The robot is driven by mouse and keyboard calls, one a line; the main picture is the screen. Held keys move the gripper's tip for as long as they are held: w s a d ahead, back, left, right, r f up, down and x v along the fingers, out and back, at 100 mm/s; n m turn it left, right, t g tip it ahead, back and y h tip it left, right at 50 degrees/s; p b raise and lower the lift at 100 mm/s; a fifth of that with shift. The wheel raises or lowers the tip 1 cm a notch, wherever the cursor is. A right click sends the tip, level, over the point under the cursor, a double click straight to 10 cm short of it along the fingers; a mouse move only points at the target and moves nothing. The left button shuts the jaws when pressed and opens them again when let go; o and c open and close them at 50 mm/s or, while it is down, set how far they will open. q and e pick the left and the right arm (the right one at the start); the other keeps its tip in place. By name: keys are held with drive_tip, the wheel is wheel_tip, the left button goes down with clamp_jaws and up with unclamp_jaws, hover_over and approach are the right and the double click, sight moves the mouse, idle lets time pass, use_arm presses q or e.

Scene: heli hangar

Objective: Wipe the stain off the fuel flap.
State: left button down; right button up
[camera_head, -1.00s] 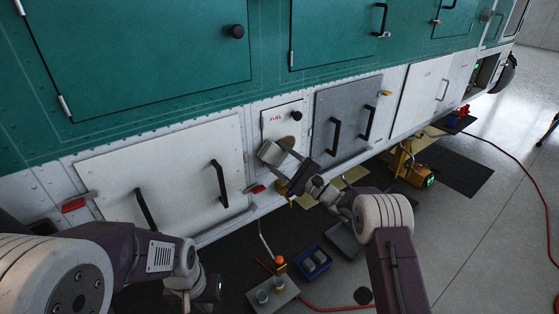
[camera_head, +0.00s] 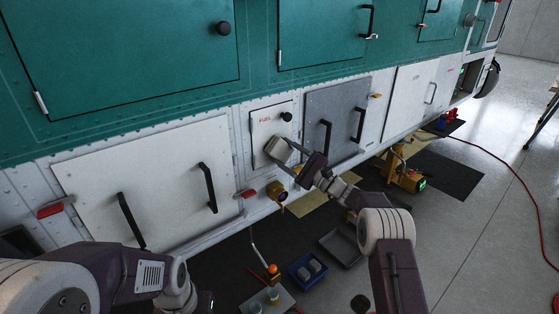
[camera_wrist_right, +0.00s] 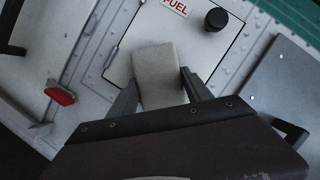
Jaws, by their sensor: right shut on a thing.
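The fuel flap (camera_head: 268,122) is a small white panel marked FUEL with a black knob, set in the white lower side of the helicopter; it also shows in the right wrist view (camera_wrist_right: 140,38). My right gripper (camera_head: 286,157) is shut on a pale grey-beige wiping pad (camera_head: 278,149). The pad (camera_wrist_right: 158,70) is in front of the flap's lower part, below the knob; I cannot tell whether it touches. No stain shows; the pad hides part of the flap. My left gripper (camera_head: 205,302) is at the bottom edge, mostly cut off, away from the flap.
A grey hatch with black handles (camera_head: 335,115) is right of the flap; a larger white hatch (camera_head: 150,185) is left. Red latches (camera_head: 50,210) stick out nearby. Below are a blue bin (camera_head: 307,270), a grey tray (camera_head: 340,248) and a yellow floor unit (camera_head: 405,175).

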drive_tip(key=shift+w+d, duration=0.25)
drive_tip(key=shift+d, duration=0.05)
